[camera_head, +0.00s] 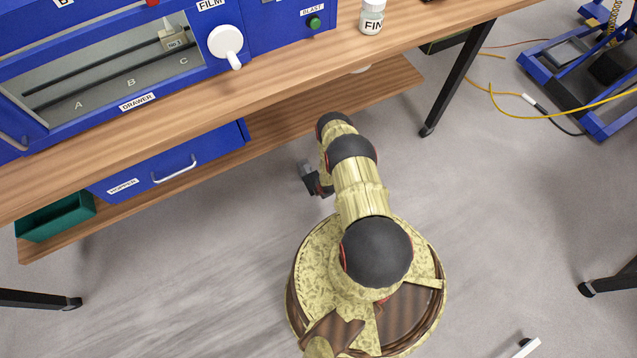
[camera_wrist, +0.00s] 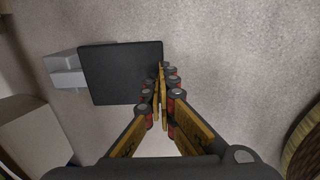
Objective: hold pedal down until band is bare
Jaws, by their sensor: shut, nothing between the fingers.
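In the wrist view a flat black pedal plate (camera_wrist: 118,74) lies at the floor, with a grey block (camera_wrist: 66,70) at its left side. My gripper (camera_wrist: 163,78) is shut and empty; its fingertips overlap the plate's right edge in the picture. I cannot tell whether they touch it or whether it is pressed down. In the head view a small grey and black piece (camera_head: 308,177) shows left of my arm; my fingers are hidden there. Behind the blue cabinet's window a grey block marked No 3 (camera_head: 174,44) stands near letter C. No band can be made out clearly.
The blue cabinet (camera_head: 137,101) with a white knob (camera_head: 226,42) and green blast button (camera_head: 314,23) stands on a wooden bench (camera_head: 290,72). A white-capped jar (camera_head: 372,17) is there too. The lower shelf holds a blue hopper drawer (camera_head: 200,158) and green bin (camera_head: 55,217). Cables (camera_head: 510,115) lie right.

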